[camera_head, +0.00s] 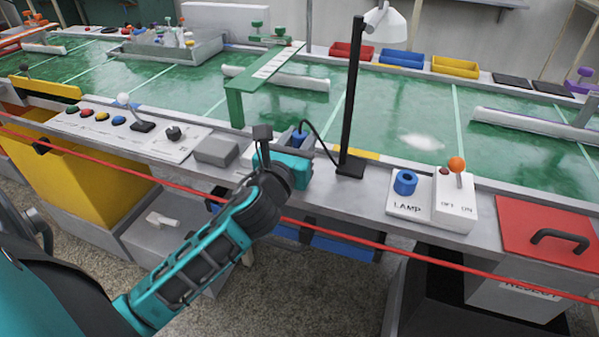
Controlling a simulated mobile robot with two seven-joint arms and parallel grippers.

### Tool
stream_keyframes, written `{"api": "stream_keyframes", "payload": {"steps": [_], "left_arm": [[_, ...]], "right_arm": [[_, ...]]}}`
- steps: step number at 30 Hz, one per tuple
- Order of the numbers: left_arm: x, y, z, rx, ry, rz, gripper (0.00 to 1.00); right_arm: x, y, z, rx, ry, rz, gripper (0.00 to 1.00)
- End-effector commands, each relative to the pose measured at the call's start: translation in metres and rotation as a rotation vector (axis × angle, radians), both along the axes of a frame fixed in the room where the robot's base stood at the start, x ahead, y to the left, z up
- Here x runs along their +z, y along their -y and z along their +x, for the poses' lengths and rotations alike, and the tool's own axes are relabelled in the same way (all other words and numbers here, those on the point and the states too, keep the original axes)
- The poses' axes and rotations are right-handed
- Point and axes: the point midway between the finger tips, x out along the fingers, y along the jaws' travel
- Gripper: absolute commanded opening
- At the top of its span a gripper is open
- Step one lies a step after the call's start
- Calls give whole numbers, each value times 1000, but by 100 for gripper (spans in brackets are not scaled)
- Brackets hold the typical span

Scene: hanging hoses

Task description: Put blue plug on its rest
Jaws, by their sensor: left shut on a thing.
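The blue plug (299,137) shows just above my left gripper (283,144) in the head view, at the bench's front ledge. A black cable arches from it toward the foot of the black lamp post. My left gripper is shut on the plug; its teal body hides the plug's lower part and what lies beneath it. A pale block (248,156) shows partly behind the gripper; I cannot tell whether it is the plug's rest. The blue socket (405,182) on the LAMP panel stands empty to the right. My right gripper is out of view.
The black lamp post (351,110) stands close right of my gripper. A grey block (216,151) and a button panel (130,128) lie left. A red rope (430,257) runs along the bench front. An orange-knobbed switch box (455,205) and red lid (545,230) are right.

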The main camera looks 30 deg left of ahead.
Motion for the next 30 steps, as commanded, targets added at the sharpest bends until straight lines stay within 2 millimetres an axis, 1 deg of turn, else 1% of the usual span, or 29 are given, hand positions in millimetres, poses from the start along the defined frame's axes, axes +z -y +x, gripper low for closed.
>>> {"api": "stream_keyframes", "payload": {"steps": [1,5,7,12,13,15,22,26,27,30], "left_arm": [[-8,0,0,1,1,-2,4],[-14,0,0,1,2,-1,4],[-21,0,0,1,1,-1,4],[-49,0,0,2,-1,-3,4],[-53,0,0,2,-1,-2,4],[-55,0,0,1,0,0,4],[-53,0,0,0,1,1,4],[-57,0,0,0,1,1,4],[-58,0,0,0,1,1,35],[-57,0,0,0,1,1,45]], "right_arm": [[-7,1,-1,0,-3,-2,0],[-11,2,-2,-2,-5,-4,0],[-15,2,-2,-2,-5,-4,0],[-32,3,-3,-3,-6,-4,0],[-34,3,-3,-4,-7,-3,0],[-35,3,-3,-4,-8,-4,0],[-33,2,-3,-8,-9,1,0],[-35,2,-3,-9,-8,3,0],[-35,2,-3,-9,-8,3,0],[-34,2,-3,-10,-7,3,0]]}}
